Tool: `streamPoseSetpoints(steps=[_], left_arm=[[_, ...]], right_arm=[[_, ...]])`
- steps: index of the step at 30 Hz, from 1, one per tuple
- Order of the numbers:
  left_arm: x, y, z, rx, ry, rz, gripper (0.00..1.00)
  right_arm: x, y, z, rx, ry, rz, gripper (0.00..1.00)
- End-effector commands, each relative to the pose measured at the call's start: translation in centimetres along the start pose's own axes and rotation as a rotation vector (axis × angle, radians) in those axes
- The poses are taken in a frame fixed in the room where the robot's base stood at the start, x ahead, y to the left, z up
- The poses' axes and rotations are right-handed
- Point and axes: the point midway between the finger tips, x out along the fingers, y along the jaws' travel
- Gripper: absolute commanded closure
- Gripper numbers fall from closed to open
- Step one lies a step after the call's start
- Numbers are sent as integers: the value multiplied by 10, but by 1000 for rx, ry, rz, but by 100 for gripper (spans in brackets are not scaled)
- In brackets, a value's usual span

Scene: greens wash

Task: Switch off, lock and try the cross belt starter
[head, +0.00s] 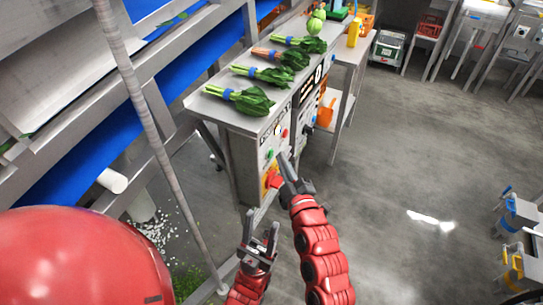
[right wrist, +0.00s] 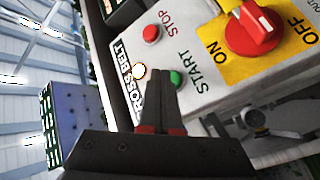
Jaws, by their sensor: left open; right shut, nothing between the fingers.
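The cross belt starter (right wrist: 205,85) is a pale box with a CROSS BELT label, a red STOP button (right wrist: 151,33), a green START button (right wrist: 176,78) and a pale round lamp (right wrist: 139,71). Its red rotary switch (right wrist: 253,28) sits on a yellow ON/OFF plate; I cannot tell its setting for sure. The switch also shows in the head view (head: 273,180). My right gripper (right wrist: 160,74) is shut and empty, its tips in front of the panel near START; contact is unclear. My left gripper (head: 262,238) is open and empty, below the starter. I see no padlock clearly.
Leafy greens with blue bands (head: 240,98) lie on the steel bench (head: 215,108) above the panels. A slanted pole (head: 150,120) and a blue conveyor belt (head: 95,150) stand at left. The grey floor at right (head: 430,150) is mostly clear.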

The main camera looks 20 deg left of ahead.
Motion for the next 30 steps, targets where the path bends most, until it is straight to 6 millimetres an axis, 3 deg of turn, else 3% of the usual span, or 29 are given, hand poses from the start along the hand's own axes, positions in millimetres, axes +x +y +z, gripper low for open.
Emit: streamPoseSetpoints(steps=[10,24,30], left_arm=[[-2,0,0,0,0,0,50],[-37,2,6,0,0,0,50],[-39,2,7,0,0,0,50]], right_arm=[[-2,1,2,-1,-2,-1,100],[-31,22,26,-2,-2,2,100],[-36,26,26,-1,-1,0,100]])
